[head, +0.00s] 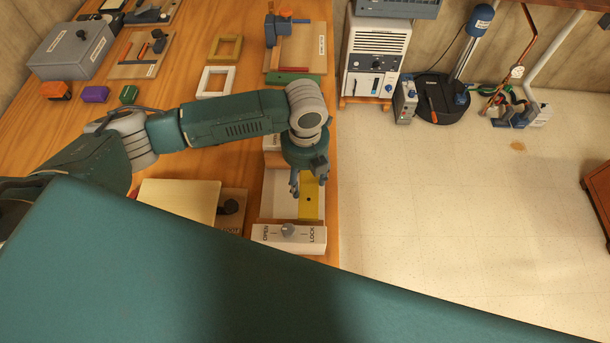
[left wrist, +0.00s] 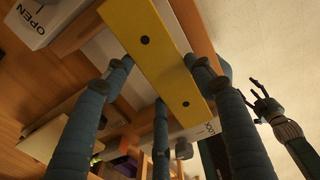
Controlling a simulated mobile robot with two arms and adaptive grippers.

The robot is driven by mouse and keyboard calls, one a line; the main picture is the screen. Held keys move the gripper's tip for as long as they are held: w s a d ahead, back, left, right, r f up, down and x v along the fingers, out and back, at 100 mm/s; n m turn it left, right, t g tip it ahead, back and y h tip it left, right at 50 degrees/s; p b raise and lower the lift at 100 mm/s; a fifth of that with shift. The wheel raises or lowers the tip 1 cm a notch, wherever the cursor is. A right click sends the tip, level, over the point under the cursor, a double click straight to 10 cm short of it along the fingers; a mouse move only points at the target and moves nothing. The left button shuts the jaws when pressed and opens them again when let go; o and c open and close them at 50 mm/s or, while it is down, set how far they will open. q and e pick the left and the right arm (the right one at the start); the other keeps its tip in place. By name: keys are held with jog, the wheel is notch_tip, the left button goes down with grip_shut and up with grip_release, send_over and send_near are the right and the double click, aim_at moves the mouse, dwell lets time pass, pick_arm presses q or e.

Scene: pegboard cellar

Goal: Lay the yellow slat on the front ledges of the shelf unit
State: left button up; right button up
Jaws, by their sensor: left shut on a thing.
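The yellow slat (head: 312,203) is under my left gripper (head: 308,184) at the right edge of the wooden bench. It has small dark holes. In the left wrist view the slat (left wrist: 160,62) lies across the fingers, which are shut on it. A white unit (head: 278,190) with a panel marked OPEN and LOCK is beneath the slat; I cannot tell whether this is the shelf unit or whether the slat touches it. My right gripper (left wrist: 266,100) shows in the left wrist view with its fingers spread, apart from the slat. The ledges are not clearly visible.
A dial panel (head: 289,238) is at the near end of the white unit. A pale yellow board (head: 180,200) lies to the left. Frames (head: 215,82), small coloured blocks (head: 95,94) and a grey box (head: 72,48) are further back. Open floor (head: 450,200) is to the right.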

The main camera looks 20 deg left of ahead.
aim_at(305, 181)
pick_arm(q)
jog(key=shift+f, duration=0.4)
pick_arm(e)
jog(key=shift+w+a, duration=0.35)
jog(key=shift+w, duration=0.05)
pick_arm(q)
jog(key=o, duration=1.2)
pick_arm(e)
jog(key=shift+d, duration=0.15)
pick_arm(q)
jog(key=shift+r, duration=0.3)
notch_tip(305, 181, up, 13)
jog(key=b, duration=0.1)
jog(key=shift+f+b, duration=0.2)
jog(key=shift+b, duration=0.15)
pick_arm(e)
jog(key=shift+d+f, duration=0.2)
jog(key=shift+f, duration=0.65)
jog(key=shift+a, duration=0.15)
